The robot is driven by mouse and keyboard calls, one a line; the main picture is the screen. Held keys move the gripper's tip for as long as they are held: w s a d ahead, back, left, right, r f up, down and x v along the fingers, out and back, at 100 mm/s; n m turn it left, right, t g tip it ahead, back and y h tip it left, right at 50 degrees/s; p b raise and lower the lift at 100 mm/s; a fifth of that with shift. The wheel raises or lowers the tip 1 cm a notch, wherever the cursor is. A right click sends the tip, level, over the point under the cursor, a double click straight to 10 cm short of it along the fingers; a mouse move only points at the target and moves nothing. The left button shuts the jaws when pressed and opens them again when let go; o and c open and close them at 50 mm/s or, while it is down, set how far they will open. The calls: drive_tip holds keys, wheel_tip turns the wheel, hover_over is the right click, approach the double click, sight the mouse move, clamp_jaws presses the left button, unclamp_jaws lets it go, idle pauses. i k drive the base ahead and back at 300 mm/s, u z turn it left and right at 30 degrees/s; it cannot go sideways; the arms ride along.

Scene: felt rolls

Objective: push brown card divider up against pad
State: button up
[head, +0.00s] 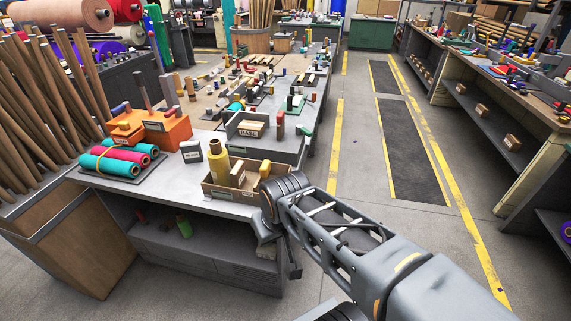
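A shallow brown card tray (222,194) sits at the near right corner of the grey bench. An upright tan piece (237,174) stands inside it; it may be the brown card divider, but it is too small to be sure. I cannot make out which part is the pad. My gripper (266,226) is at the tray's right side, by the bench edge. Its fingers are not clear, and my wrist hides part of the tray's right end.
A small dark labelled block (190,152) stands left of the tray. Teal and red rolls (124,156) lie on a dark mat, with an orange holder (152,129) behind. A grey bin (265,140) stands behind the tray. The aisle floor (357,150) at right is clear.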

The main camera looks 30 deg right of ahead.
sight(265, 170)
drive_tip(key=z, duration=0.65)
drive_tip(key=i, duration=0.75)
drive_tip(key=u, duration=1.35)
